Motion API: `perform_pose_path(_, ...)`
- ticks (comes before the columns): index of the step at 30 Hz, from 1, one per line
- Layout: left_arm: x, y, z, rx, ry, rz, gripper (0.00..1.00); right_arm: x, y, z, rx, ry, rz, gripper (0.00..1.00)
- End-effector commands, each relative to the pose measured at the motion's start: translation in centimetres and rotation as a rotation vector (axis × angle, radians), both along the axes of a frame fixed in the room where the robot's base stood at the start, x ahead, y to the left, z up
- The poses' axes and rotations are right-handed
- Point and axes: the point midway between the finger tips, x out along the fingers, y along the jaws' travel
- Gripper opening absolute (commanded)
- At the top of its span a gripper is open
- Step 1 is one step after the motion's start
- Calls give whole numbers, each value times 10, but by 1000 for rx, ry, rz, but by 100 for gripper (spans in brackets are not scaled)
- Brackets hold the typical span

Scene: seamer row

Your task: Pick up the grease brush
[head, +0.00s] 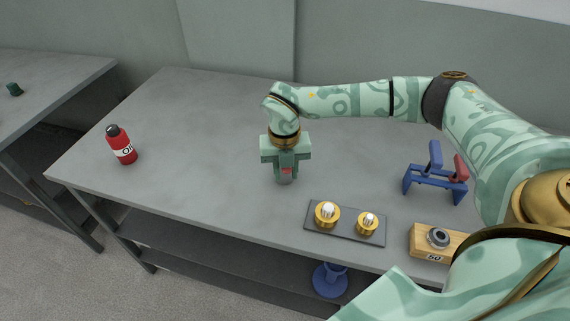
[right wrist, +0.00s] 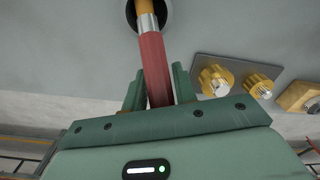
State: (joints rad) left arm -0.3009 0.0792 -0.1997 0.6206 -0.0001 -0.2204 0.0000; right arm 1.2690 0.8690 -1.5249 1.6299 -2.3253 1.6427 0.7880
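My right gripper (head: 286,174) points down over the middle of the grey workbench. Its two fingers sit close against both sides of the grease brush's red handle (right wrist: 155,70), and it looks shut on it. The brush (head: 287,171) is mostly hidden by the gripper in the head view. In the right wrist view its metal collar and orange end run away from the fingers, into or over a dark round opening (right wrist: 131,16). A small grey holder (head: 285,181) shows just below the fingers. My left gripper is not in view.
A dark plate (head: 345,236) with two brass fittings lies near the front edge. To its right are a wooden block (head: 424,243) with a ring and a blue stand (head: 433,185). A red oil bottle (head: 122,146) stands at left. The bench between bottle and gripper is clear.

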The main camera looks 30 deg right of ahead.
Motion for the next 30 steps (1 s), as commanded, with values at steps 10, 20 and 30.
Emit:
perform_pose_path(10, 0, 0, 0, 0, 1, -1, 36, 0, 0, 0, 0, 0, 0, 0)
perform_pose_path(20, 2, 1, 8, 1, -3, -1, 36, 1, 0, 31, 1, -6, 0, 0)
perform_pose_path(30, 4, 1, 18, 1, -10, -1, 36, -1, 68, 100, 2, -3, 7, 0)
